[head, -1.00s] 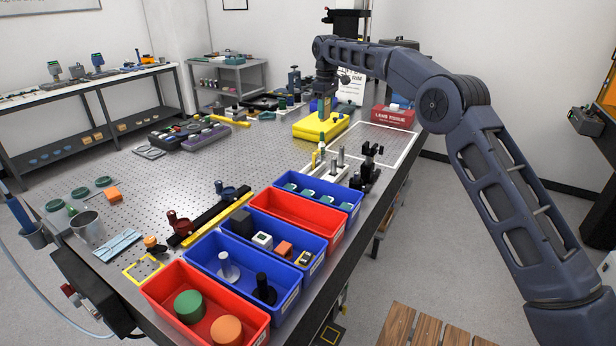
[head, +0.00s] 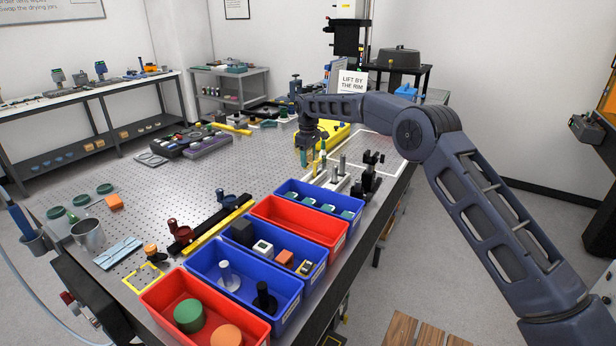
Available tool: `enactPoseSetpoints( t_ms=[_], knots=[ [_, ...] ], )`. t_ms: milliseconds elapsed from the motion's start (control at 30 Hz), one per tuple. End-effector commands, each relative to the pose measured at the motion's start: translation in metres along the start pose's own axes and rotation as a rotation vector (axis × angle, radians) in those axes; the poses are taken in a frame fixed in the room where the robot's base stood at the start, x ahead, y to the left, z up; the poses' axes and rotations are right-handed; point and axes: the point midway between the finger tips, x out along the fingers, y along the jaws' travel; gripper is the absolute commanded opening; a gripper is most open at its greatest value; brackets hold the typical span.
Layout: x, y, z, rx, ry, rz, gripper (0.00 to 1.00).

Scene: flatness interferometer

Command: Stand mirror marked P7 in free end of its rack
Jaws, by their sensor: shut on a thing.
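My gripper (head: 305,147) points down over the far right part of the perforated table. It is shut on a small, thin, greenish piece (head: 303,158), which may be the mirror; it is too small to read any P7 mark. A slim yellow upright piece (head: 315,161) stands just right of it; whether they touch I cannot tell. A pale rack-like fixture with upright posts (head: 335,171) lies just right of and below the gripper, behind the blue bin. I cannot tell which end of it is free.
Red and blue bins line the near right table edge; the far blue bin (head: 334,204) is closest to the gripper. Black mounts (head: 370,178) stand at the right edge. A yellow block (head: 337,131) sits behind my gripper. The table's middle is clear.

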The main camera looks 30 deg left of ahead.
Motion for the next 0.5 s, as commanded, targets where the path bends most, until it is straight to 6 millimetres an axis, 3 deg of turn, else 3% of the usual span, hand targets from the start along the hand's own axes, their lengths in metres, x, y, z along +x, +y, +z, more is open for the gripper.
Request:
enactPoseSetpoints(
  t_ms=[133,500],
  knots=[
    [0.025,0.0,0.0,0.0,-0.001,0.0,0.23],
    [0.052,0.0,0.0,0.0,-0.002,0.0,0.23]
  ],
)
